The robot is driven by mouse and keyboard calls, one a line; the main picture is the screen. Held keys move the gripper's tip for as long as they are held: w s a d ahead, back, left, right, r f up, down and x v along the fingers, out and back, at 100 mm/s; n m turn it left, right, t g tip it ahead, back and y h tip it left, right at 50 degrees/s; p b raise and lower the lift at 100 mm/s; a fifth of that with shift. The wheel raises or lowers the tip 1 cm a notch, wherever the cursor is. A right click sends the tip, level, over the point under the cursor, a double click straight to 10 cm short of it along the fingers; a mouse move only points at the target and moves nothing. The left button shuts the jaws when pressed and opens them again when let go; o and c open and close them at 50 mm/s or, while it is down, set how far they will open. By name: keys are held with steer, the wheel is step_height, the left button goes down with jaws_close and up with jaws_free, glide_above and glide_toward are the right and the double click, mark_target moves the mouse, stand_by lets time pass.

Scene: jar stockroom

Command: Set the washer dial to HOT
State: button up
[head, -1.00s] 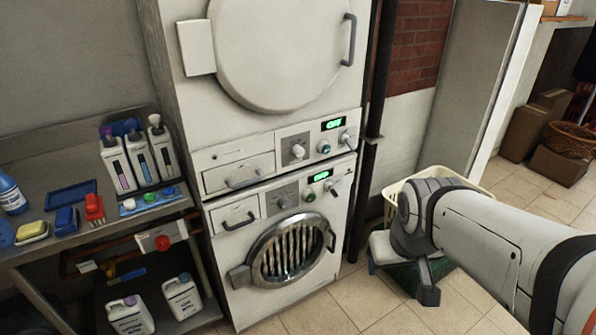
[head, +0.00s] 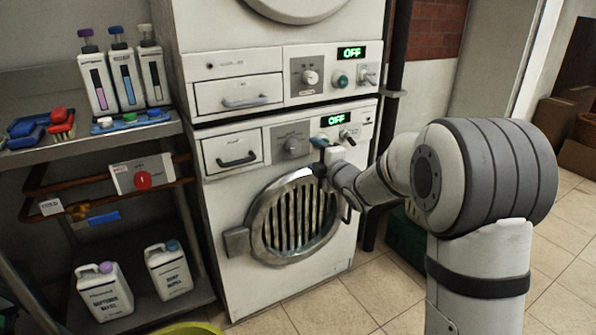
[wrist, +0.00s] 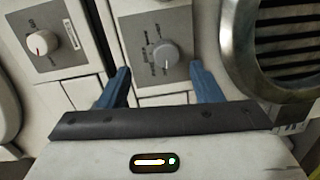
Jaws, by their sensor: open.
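The washer (head: 215,205) is the lower of two stacked white machines, with a round barred door (head: 295,218). Its grey dial (head: 293,146) sits on a grey plate between the drawer and the display. The washer display (head: 335,120) reads OFF. My gripper (head: 314,156) is just right of the dial and in front of the panel. In the wrist view the dial (wrist: 164,54) shows between the two blue fingers of my open gripper (wrist: 160,70), with no visible contact. The small lettering around the dial is too small to read, and I cannot tell its setting.
The upper machine has its own white dial (head: 310,76), also in the wrist view (wrist: 42,42), and an OFF display (head: 351,53). A shelf (head: 150,128) with bottles stands left. The washer's drawer handle (head: 237,160) juts out. Open floor (head: 335,305) lies in front.

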mark_target(296, 148)
steer(key=shift+n+y, duration=0.5)
steer(key=shift+n, duration=0.2)
steer(key=x, duration=0.3)
steer(key=f+b+x, duration=0.1)
steer(key=x, duration=0.2)
steer(key=a+b+x, duration=0.1)
steer(key=x, duration=0.2)
steer(key=shift+s+f, duration=0.15)
steer(key=shift+s, duration=0.15)
steer(key=shift+d, duration=0.1)
steer(key=c, duration=1)
